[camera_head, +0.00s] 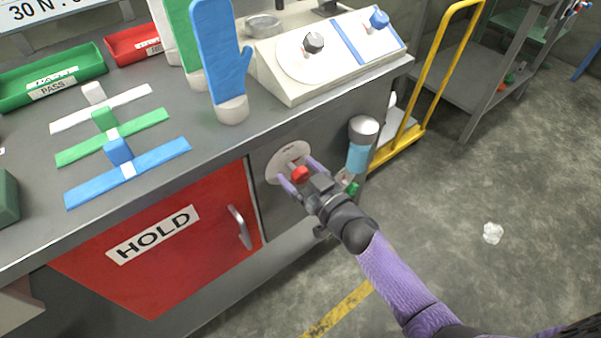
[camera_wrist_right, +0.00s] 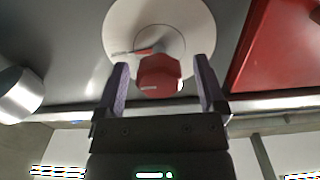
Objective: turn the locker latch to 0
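The locker latch is a red knob (camera_head: 300,174) on a round pale dial plate (camera_head: 288,160) on the grey cabinet front, right of the red HOLD door. In the right wrist view the red knob (camera_wrist_right: 158,75) sits between my fingers, with the pale plate (camera_wrist_right: 196,28) behind it. My right gripper (camera_head: 302,173) is open, one finger on each side of the knob; small gaps show in the wrist view. The dial's markings are too small to read, and a thin red pointer shows beside the knob. My left gripper is not in view.
The red HOLD door (camera_head: 185,255) with a grey handle (camera_head: 239,228) is left of the latch. A blue-and-white cylinder (camera_head: 361,145) hangs close on the right. A sloped panel with knobs (camera_head: 300,85) and a blue glove (camera_head: 218,55) stand on the counter above.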

